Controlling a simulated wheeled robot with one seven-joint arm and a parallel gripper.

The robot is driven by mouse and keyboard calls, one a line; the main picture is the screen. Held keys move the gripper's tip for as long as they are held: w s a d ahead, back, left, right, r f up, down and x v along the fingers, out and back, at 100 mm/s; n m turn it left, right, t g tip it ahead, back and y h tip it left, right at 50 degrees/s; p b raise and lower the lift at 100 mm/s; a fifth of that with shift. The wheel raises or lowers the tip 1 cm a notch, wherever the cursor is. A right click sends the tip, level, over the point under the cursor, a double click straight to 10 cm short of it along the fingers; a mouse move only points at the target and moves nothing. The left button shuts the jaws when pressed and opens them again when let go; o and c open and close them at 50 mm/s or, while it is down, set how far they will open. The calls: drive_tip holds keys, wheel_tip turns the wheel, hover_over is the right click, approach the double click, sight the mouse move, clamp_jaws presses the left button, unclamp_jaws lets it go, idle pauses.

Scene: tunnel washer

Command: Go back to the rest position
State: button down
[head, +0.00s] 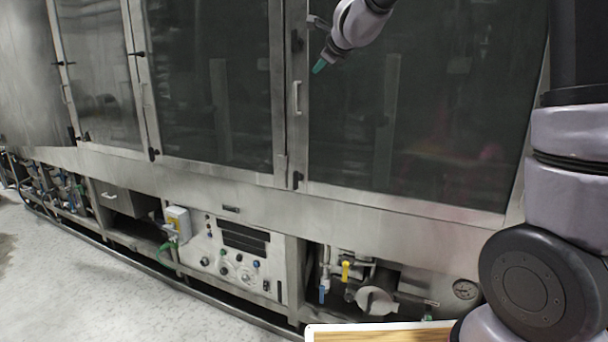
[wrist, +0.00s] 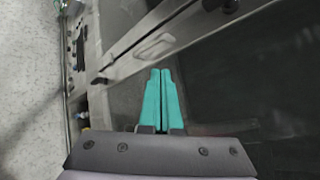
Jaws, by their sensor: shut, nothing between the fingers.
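My gripper (head: 320,66) shows at the top of the head view, a green tip below a grey wrist, in front of the dark glass door of the washer. In the wrist view, its two green fingers (wrist: 163,98) lie together, shut with nothing between them. The washer's dark glass door (head: 420,110) fills the right of the head view. A metal door handle (head: 296,97) is just left of and below the gripper. The handle also shows beyond the fingers in the wrist view (wrist: 153,47). Whether the fingers touch the glass cannot be told.
A control panel (head: 240,257) with knobs sits low on the washer. A valve with a yellow handle (head: 345,270) and a gauge (head: 465,289) are right of it. A wood-topped board (head: 380,335) shows at the bottom edge. The floor (head: 70,290) at left is clear.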

drive_tip(key=s+d+r+n+g, duration=0.1)
drive_tip(key=s+d+n, duration=0.4)
drive_tip(key=s, duration=0.4)
drive_tip(key=s+d+n+g, duration=0.1)
drive_tip(key=s+d+n, duration=0.45)
drive_tip(key=s, duration=0.35)
drive_tip(key=s+d+f+n+g+h, duration=0.1)
drive_tip(key=s+d+f+n, duration=0.3)
drive_tip(key=s, duration=0.5)
drive_tip(key=s+d+f+n+g+h, duration=0.1)
drive_tip(key=s+d+f+n+g, duration=0.1)
drive_tip(key=s+d+f, duration=0.3)
drive_tip(key=s+d+n, duration=0.1)
drive_tip(key=s, duration=0.2)
drive_tip(key=shift+s+d+n+h, duration=0.15)
drive_tip(key=shift+s+n+h, duration=0.2)
drive_tip(key=shift+h, duration=0.05)
